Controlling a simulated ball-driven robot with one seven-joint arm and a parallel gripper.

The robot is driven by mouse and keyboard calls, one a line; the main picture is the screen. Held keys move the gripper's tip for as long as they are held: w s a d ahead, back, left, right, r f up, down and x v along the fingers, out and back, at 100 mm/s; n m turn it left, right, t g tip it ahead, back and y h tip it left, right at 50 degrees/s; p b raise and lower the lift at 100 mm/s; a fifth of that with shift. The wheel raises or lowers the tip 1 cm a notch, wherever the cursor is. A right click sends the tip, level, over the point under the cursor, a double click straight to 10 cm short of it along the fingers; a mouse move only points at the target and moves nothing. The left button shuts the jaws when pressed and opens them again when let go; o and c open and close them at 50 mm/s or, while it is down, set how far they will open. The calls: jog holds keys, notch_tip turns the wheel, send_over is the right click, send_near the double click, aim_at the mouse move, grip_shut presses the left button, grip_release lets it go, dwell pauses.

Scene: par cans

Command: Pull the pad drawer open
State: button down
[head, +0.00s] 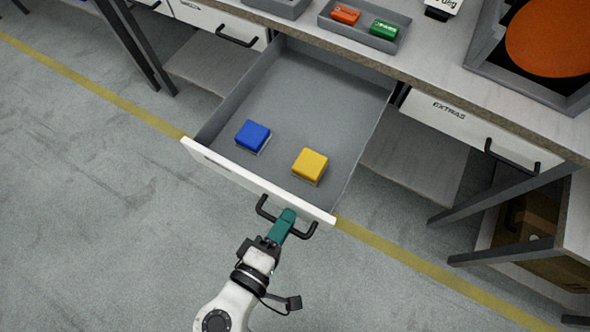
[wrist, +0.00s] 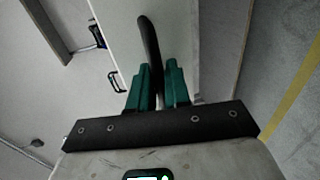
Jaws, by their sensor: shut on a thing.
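The pad drawer (head: 262,184) stands pulled far out from under the bench in the head view, with its grey inside showing. A blue pad (head: 253,136) and a yellow pad (head: 310,166) lie on its floor. My gripper (head: 286,218) is at the drawer's front, its green fingers shut on the black drawer handle (head: 266,211). In the wrist view the fingers (wrist: 160,84) close around the handle (wrist: 149,42), with the white drawer front (wrist: 125,45) beyond it.
A drawer labelled EXTRAS (head: 470,125) is closed at the right. On the bench top, a grey tray (head: 355,33) holds an orange block (head: 346,14) and a green block (head: 384,29). Metal table legs (head: 135,45) stand at the left. The floor in front is clear, with a yellow line (head: 110,96).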

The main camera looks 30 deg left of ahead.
jog(key=shift+v, duration=0.85)
jog(key=shift+f, duration=0.25)
jog(key=c, duration=1.3)
grip_release()
jog(key=v, duration=1)
jog(key=shift+s+r, duration=0.15)
jog(key=shift+s, duration=0.25)
jog(key=shift+s, duration=0.1)
